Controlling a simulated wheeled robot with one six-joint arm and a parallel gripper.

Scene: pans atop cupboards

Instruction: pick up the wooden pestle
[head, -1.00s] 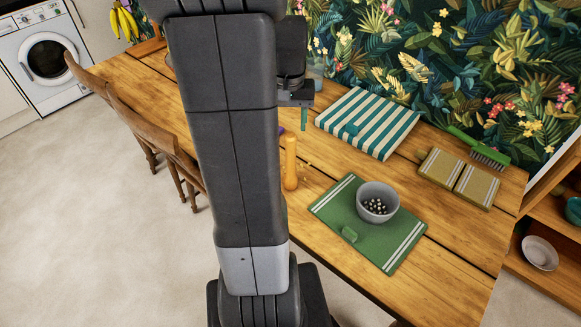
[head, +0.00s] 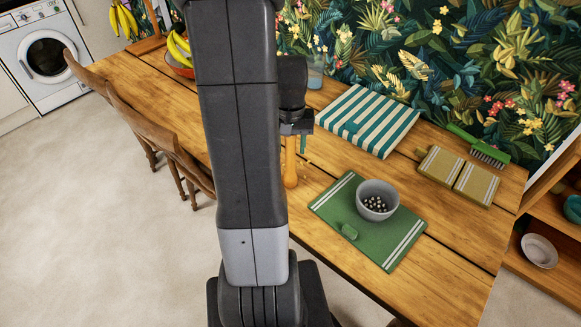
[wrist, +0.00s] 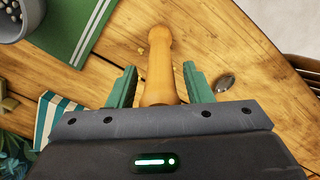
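The wooden pestle (head: 290,170) stands upright on the wooden table in the head view, its upper part hidden behind my wrist. In the wrist view the pestle (wrist: 158,60) runs down the middle, its lower end in the picture passing between my fingers. My gripper (wrist: 160,80) is open, with one green finger on each side of the pestle and gaps between them. In the head view only a green finger of my gripper (head: 302,144) shows, close beside the pestle.
A green placemat (head: 345,207) with a grey bowl (head: 378,190) lies to the right. A striped cloth (head: 368,120) lies behind. A shiny spoon-like thing (wrist: 225,82) lies near one finger in the wrist view. Wooden chairs (head: 150,135) stand left.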

